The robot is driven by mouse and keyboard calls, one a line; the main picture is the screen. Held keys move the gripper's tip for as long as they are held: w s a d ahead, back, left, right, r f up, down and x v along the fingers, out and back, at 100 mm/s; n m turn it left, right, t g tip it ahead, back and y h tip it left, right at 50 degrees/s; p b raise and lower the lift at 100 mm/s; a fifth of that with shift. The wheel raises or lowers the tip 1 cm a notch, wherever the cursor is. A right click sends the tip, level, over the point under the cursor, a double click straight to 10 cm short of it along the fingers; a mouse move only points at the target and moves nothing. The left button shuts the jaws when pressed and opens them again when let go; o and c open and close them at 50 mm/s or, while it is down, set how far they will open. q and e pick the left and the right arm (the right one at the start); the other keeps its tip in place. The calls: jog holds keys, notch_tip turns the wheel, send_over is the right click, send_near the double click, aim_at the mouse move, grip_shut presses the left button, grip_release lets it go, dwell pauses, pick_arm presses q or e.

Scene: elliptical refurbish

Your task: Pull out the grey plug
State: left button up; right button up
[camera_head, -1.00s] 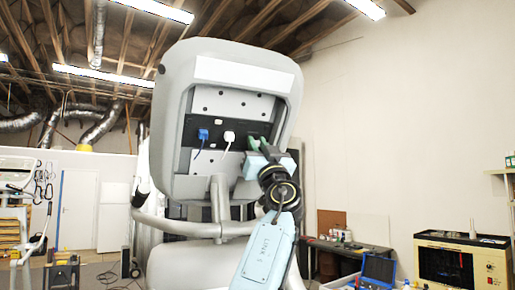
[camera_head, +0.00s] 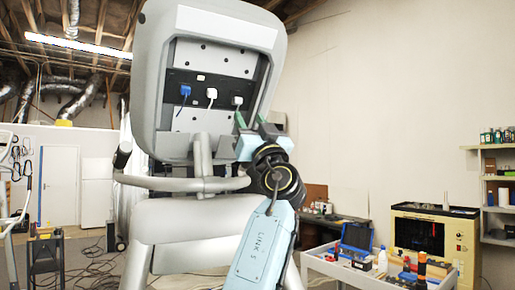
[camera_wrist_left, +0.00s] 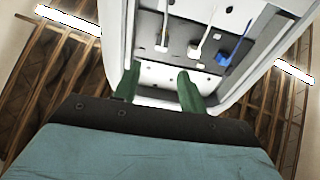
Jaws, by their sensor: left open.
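The grey plug (camera_head: 237,101) sits at the right end of a row of plugs on the black socket strip, with a cable hanging down. In the left wrist view it is the leftmost pale plug (camera_wrist_left: 163,46). My left gripper (camera_head: 251,119) has green fingers and is open and empty, just below and to the right of the grey plug in the head view. In the left wrist view its fingertips (camera_wrist_left: 157,74) are apart, and the grey plug shows beyond the gap between them. My right gripper is not in view.
A white plug (camera_head: 211,94) and a blue plug (camera_head: 185,91) sit left of the grey plug in the machine's back panel (camera_head: 217,61). Grey frame bars (camera_head: 180,184) cross below the panel. A tool cart (camera_head: 330,266) stands at lower right.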

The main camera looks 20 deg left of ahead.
pick_arm(q)
jog(key=b+v, duration=0.1)
jog(key=v, duration=0.4)
jog(key=shift+s+d+b, duration=0.1)
jog(key=shift+b, duration=0.2)
